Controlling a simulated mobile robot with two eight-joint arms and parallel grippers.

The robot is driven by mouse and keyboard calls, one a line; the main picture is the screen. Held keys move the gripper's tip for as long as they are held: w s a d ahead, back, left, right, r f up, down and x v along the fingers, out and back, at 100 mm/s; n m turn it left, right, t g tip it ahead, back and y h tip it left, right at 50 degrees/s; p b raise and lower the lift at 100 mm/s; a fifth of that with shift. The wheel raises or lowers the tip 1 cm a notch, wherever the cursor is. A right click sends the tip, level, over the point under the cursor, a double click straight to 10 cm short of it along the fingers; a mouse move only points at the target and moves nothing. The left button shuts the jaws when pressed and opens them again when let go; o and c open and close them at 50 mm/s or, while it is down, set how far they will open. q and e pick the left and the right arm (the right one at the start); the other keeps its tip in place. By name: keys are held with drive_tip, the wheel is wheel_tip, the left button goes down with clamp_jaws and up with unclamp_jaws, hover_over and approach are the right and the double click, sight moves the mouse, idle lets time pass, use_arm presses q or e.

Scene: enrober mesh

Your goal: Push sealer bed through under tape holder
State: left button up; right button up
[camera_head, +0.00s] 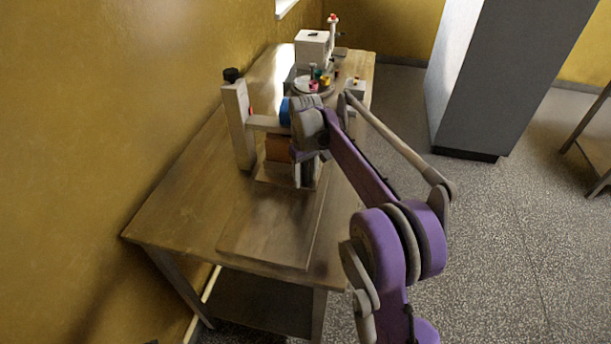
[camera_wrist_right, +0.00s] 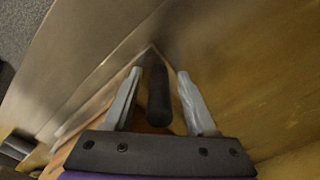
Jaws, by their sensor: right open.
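The tape holder is a pale upright post (camera_head: 238,125) with a black knob on top. A pale arm runs from it to a blue tape roll (camera_head: 285,112). Below the roll, an orange-brown box (camera_head: 278,149) sits on what looks like the sealer bed (camera_head: 268,183), a small wooden plate on a longer flat board (camera_head: 262,228). My right gripper (camera_head: 308,172) points down at the near right side of the box, partly hidden by my wrist. In the right wrist view, the gripper (camera_wrist_right: 157,80) is open, with a dark upright handle (camera_wrist_right: 158,95) between its fingers; contact cannot be told. My left gripper is out of view.
The wooden table (camera_head: 185,215) stands along the yellow wall, and its near left top is clear. Further back are a white box-shaped machine (camera_head: 312,46) and a round plate with small coloured parts (camera_head: 314,84). A tall grey cabinet (camera_head: 510,75) stands at the right.

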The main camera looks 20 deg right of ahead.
drive_tip(key=shift+r, duration=0.15)
wheel_tip(320, 180, up, 11)
drive_tip(key=shift+f+p, duration=0.2)
drive_tip(key=shift+p, duration=0.35)
drive_tip(key=shift+c, duration=0.2)
